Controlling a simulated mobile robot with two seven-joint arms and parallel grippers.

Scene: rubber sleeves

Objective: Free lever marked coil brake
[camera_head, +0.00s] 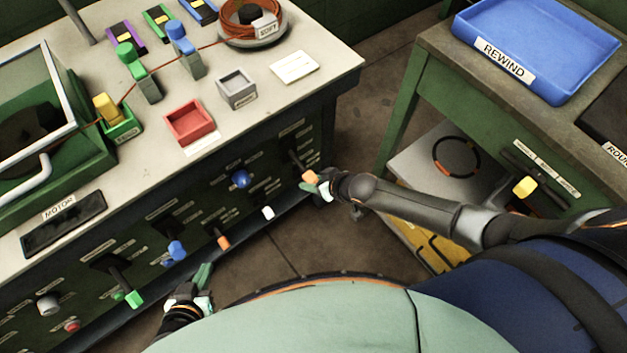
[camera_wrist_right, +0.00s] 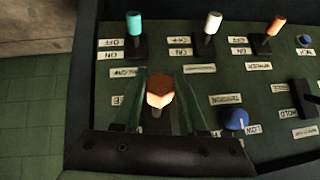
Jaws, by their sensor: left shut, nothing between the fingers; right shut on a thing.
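My right gripper (camera_head: 319,186) is at the right end of the green front panel, shut on the orange knob (camera_head: 309,177) of a lever. In the right wrist view the orange knob (camera_wrist_right: 159,92) sits between the two green fingers of my right gripper (camera_wrist_right: 159,100). The lever's lower part is mostly hidden. The small panel labels are too small to read in the head view, so I cannot tell which lever is marked coil brake. My left gripper (camera_head: 203,280) is shut and empty, low in front of the panel, apart from the levers.
Nearby on the panel are a blue knob (camera_head: 240,179), a white-tipped lever (camera_head: 268,212), an orange-tipped lever (camera_head: 223,242) and a green-tipped lever (camera_head: 133,298). The right bench has a yellow-knobbed lever (camera_head: 525,187) and a blue REWIND tray (camera_head: 590,35). Open floor lies between the benches.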

